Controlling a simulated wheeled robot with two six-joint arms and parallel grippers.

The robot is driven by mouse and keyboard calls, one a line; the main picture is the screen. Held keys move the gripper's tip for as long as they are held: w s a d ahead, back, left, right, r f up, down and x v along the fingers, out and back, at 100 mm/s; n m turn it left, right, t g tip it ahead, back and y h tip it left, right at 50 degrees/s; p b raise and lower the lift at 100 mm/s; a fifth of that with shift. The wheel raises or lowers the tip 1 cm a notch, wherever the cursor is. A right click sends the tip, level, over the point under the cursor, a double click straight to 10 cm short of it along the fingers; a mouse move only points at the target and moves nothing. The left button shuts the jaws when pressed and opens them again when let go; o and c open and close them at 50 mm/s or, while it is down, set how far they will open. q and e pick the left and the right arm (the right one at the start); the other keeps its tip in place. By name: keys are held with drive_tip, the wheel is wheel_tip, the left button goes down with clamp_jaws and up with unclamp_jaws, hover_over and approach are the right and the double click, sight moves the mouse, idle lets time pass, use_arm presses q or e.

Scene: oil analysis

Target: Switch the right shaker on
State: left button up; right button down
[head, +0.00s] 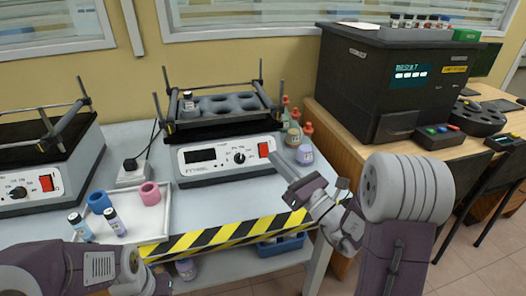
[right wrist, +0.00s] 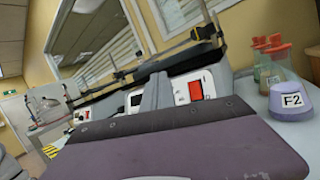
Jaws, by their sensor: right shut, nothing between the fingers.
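The right shaker (head: 217,171) stands on the grey bench in the middle of the head view, with a vial in its rack. Its front panel has a dark display (head: 201,155), a knob (head: 239,157) and a red switch (head: 263,149). My right gripper (head: 276,160) is shut and empty, its tips close in front of the panel near the red switch. In the right wrist view the shut fingers (right wrist: 156,92) point at the panel, left of the red switch (right wrist: 195,90). I cannot tell whether they touch. My left gripper's fingers are not in view; only my left arm shows at lower left.
The left shaker (head: 45,190) stands at the far left. A white tray (head: 153,228) holds vials and pink and blue rings. Flasks with red stoppers (head: 304,154) stand right of the right shaker. A black analyser (head: 365,85) sits on the wooden desk.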

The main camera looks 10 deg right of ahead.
sight(264, 150)
drive_tip(key=w+f+b, duration=0.1)
drive_tip(key=w+f, duration=0.2)
drive_tip(key=w, duration=0.5)
drive_tip(key=shift+a+b, duration=0.15)
drive_tip(key=shift+b, duration=0.2)
drive_tip(key=shift+w+f, duration=0.1)
drive_tip(key=shift+w, duration=0.05)
idle(1.7)
drive_tip(key=shift+w+f, duration=0.1)
drive_tip(key=shift+w, duration=0.25)
